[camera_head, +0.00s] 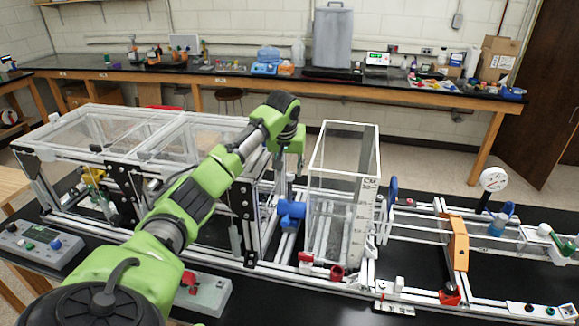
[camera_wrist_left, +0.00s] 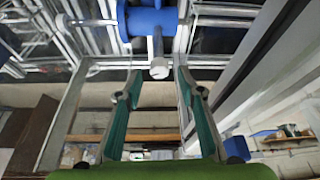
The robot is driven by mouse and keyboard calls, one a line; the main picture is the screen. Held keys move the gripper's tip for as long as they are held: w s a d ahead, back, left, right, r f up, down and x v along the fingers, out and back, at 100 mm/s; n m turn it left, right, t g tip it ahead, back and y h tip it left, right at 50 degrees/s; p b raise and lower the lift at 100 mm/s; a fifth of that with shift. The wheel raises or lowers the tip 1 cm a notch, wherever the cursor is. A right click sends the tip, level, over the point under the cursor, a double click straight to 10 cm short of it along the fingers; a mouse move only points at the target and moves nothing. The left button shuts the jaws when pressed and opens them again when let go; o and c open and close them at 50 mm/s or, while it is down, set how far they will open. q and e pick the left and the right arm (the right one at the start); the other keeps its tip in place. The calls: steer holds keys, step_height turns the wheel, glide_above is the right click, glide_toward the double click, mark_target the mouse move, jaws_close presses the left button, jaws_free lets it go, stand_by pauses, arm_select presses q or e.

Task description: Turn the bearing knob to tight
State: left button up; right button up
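A blue cylindrical part (camera_head: 291,210) sits on the frame left of the clear tank, below my left gripper (camera_head: 284,172). In the left wrist view a blue body (camera_wrist_left: 152,20) has a grey stem with a pale round end (camera_wrist_left: 160,69). I cannot tell for certain which part is the bearing knob, or its setting. In the wrist view my left gripper (camera_wrist_left: 158,76) is open, its two teal fingers apart. The pale end appears between the fingertips; I cannot tell whether they touch it. My right gripper is in neither view.
The clear tank (camera_head: 340,190) stands right of my left gripper, and a clear-panelled frame (camera_head: 100,150) stands left. A gauge (camera_head: 493,179), an orange bracket (camera_head: 458,243) and rails occupy the right side. A control box (camera_head: 40,245) sits at the left; bare black tabletop shows in front.

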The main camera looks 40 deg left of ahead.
arm_select(q)
steer(key=shift+x, duration=0.85)
jaws_close()
steer(key=m, duration=0.2)
steer(key=m+t+h, duration=0.1)
steer(key=m, duration=0.1)
steer(key=shift+a+m+h, duration=0.15)
steer(key=shift+m+h, duration=0.15)
jaws_free()
steer(key=shift+s, duration=0.1)
